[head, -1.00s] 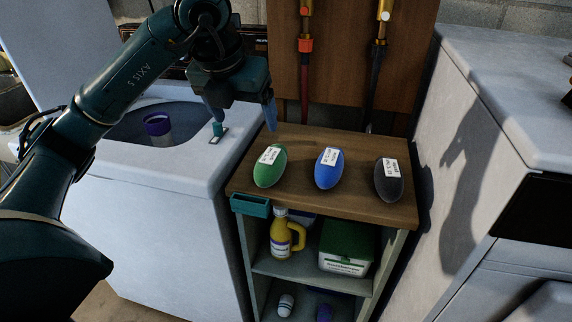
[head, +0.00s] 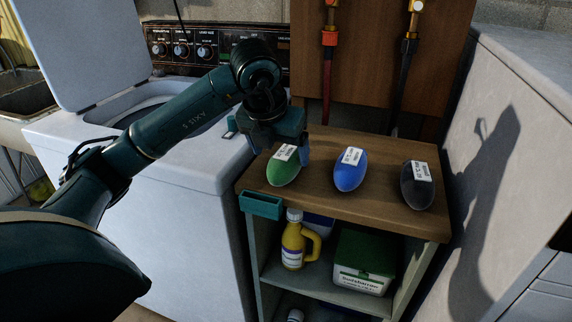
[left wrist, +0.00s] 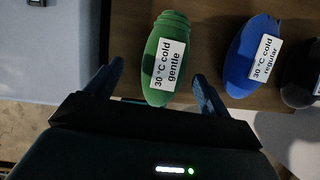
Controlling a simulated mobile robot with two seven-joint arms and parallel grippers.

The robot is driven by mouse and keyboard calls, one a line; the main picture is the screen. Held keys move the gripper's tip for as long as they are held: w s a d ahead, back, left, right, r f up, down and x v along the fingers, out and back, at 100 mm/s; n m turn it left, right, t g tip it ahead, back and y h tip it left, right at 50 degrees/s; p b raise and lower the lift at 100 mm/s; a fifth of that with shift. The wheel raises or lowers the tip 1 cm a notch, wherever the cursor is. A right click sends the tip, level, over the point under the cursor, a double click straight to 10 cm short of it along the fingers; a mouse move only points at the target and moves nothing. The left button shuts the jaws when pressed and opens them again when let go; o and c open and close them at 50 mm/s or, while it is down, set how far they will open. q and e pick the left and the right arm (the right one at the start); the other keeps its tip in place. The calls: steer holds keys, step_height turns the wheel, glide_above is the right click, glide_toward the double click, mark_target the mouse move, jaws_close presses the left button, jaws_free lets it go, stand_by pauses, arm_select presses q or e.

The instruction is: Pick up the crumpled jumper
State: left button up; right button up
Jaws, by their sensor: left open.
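No crumpled jumper shows in either view. My left gripper (head: 280,150) is open and empty just above the green egg-shaped piece (head: 284,174) on the wooden shelf top. In the left wrist view the green piece (left wrist: 164,70), labelled "30 °C cold gentle", lies just ahead of and between the two open fingers, with no clear contact. A blue piece (head: 350,172), labelled "30 °C cold regular", and a dark piece (head: 418,190) lie to its right. My right gripper is not in view.
A white top-loading washer (head: 190,190) with a raised lid stands left; my arm covers part of its opening. The shelf unit (head: 330,205) holds a yellow bottle (head: 294,245) and a green box (head: 364,262). A teal tray (head: 261,206) hangs at its front. A white appliance (head: 505,120) stands right.

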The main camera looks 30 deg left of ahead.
mark_target(284, 153)
arm_select(q)
steer(key=x, duration=0.4)
steer(key=shift+w+d+f, duration=0.1)
steer(key=shift+w+d, duration=0.15)
steer(key=shift+c, duration=0.2)
steer(key=c, duration=1.1)
